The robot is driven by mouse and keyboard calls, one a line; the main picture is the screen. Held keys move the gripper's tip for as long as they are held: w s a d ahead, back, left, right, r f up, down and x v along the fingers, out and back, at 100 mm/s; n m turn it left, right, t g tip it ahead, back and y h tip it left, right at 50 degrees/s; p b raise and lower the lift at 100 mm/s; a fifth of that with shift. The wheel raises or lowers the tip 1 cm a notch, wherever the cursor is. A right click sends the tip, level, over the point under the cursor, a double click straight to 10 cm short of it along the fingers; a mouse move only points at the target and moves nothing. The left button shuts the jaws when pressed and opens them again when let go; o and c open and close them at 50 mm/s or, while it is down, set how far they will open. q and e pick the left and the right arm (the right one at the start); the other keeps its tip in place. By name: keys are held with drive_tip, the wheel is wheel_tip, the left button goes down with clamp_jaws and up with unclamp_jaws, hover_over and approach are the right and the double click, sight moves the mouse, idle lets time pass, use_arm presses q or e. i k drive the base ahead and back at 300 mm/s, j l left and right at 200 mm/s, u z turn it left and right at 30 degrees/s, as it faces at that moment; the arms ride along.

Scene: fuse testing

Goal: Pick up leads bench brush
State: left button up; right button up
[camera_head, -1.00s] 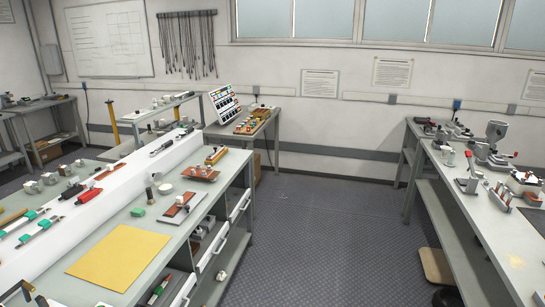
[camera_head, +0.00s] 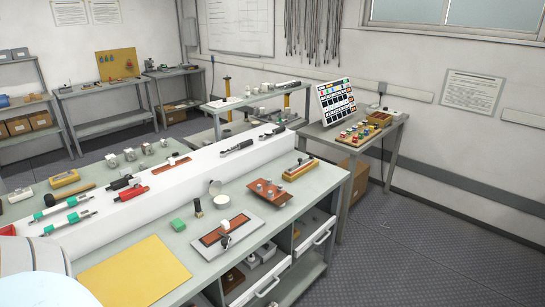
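I cannot make out for certain which object is the leads bench brush. A long dark tool (camera_head: 238,148) lies on the white raised shelf (camera_head: 165,185) of that bench. Part of my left arm shows at the lower left edge. Neither gripper is in view.
A yellow sheet (camera_head: 137,273) covers the bench's near part. A brown board (camera_head: 222,234) and a reddish plate (camera_head: 269,194) lie farther right. Leads (camera_head: 312,28) hang on the back wall. A side table (camera_head: 372,140) carries a panel.

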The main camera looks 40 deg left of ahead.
sight(199, 211)
drive_tip(key=i+u, duration=0.15)
drive_tip(key=i, duration=0.7)
drive_tip(key=i+l+u, duration=0.2)
drive_tip(key=i, duration=0.6)
drive_tip(key=i+z, duration=0.15)
drive_tip(key=z, duration=0.3)
drive_tip(key=i+j+z, duration=0.15)
drive_tip(key=z, duration=0.3)
drive_tip(key=i+j+z, duration=0.15)
drive_tip(key=z, duration=5.8)
